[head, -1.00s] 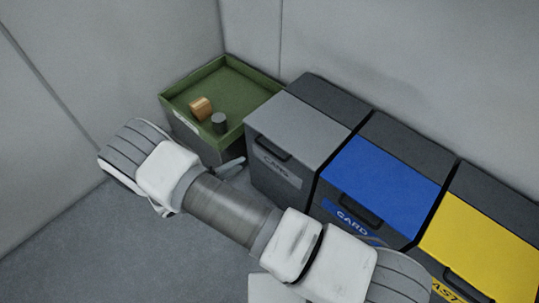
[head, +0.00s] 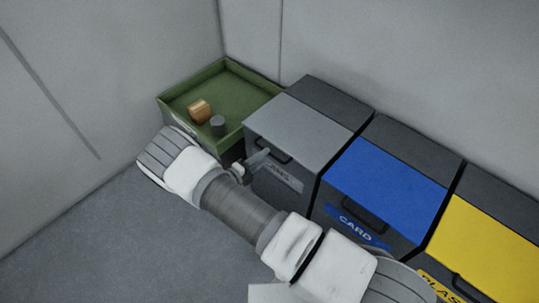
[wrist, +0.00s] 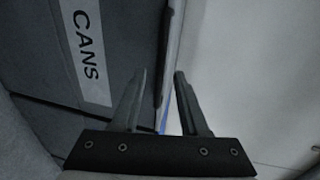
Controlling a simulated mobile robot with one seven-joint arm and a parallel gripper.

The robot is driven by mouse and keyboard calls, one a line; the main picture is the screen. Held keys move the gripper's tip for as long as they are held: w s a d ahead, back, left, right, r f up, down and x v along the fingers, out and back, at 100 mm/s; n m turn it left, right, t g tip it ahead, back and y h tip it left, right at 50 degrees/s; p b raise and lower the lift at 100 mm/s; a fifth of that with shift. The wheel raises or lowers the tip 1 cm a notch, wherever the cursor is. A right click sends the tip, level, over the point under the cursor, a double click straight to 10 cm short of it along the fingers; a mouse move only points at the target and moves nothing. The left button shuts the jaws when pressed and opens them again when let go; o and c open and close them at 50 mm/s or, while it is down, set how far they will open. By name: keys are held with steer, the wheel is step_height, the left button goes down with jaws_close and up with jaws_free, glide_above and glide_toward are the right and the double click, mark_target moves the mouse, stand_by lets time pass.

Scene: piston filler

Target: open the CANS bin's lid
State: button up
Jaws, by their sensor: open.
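The CANS bin (head: 262,186) is dark with a light grey lid (head: 305,128), which lies shut. A dark handle (head: 277,154) sits at the lid's front edge. In the wrist view, the CANS label (wrist: 86,45) is at the left, the handle (wrist: 162,62) shows as a dark bar near the top middle, and the pale lid (wrist: 235,70) fills the right. My gripper (wrist: 159,76) is open and empty, its fingers pointing toward the handle. In the head view, my gripper (head: 256,162) is in front of the bin, close to the handle; contact cannot be told.
A green tray (head: 240,68) with an orange-brown piece (head: 200,110) and a dark grey cylinder (head: 218,125) stands left of the bin. The CARD bin with its blue lid (head: 385,180) and a yellow-lidded bin (head: 485,240) stand to the right. Walls close off the back and left.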

steer(key=shift+b+x, duration=0.35)
steer(key=shift+x, duration=1.6)
jaws_close()
